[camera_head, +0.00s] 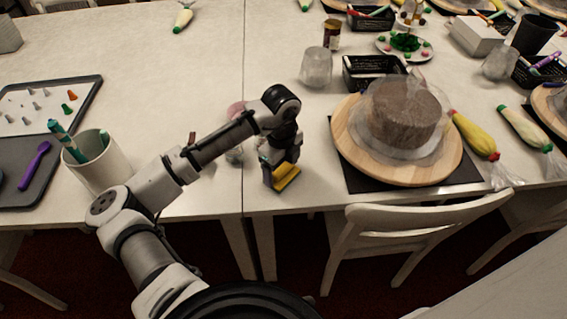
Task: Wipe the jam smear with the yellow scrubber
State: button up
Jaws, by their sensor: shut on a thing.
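My gripper (278,174) is shut on the yellow scrubber (286,178). It points down at the front part of the white table, just right of the seam between two tables. The scrubber is at or close to the table top; I cannot tell whether it touches. I cannot make out the jam smear; it may be hidden by the scrubber, the gripper or the arm.
A wooden turntable (348,130) with a brown cake (405,112) stands right of my gripper on a dark mat (352,181). A white cup (100,165) with tools and a grey tray (85,100) are at left. Glass jars (316,68) stand behind. A chair (425,220) is in front.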

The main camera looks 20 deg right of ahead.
jog(key=shift+w+a, duration=0.3)
jog(key=shift+a, duration=0.6)
jog(key=shift+w+d+r, duration=0.1)
jog(key=shift+w+d, duration=0.2)
jog(key=shift+w, duration=0.55)
jog(key=shift+w+d, duration=0.25)
jog(key=shift+w, duration=0.6)
jog(key=shift+w+d, duration=0.25)
jog(key=shift+w, duration=0.7)
jog(key=shift+w+d, duration=0.25)
jog(key=shift+w, duration=0.65)
jog(key=shift+p, duration=0.4)
jog(key=shift+s+a+p, duration=0.25)
jog(key=shift+s+p, duration=0.05)
jog(key=shift+s, duration=0.6)
jog(key=shift+s+a+p, duration=0.25)
jog(key=shift+s+p, duration=0.05)
jog(key=shift+s, duration=0.6)
jog(key=shift+s+a+f, duration=0.1)
jog(key=shift+s+a, duration=0.15)
jog(key=shift+s, duration=0.65)
jog(key=shift+s+a+f, duration=0.1)
jog(key=shift+s+a, duration=0.15)
jog(key=shift+s, duration=0.65)
jog(key=shift+r, duration=0.1)
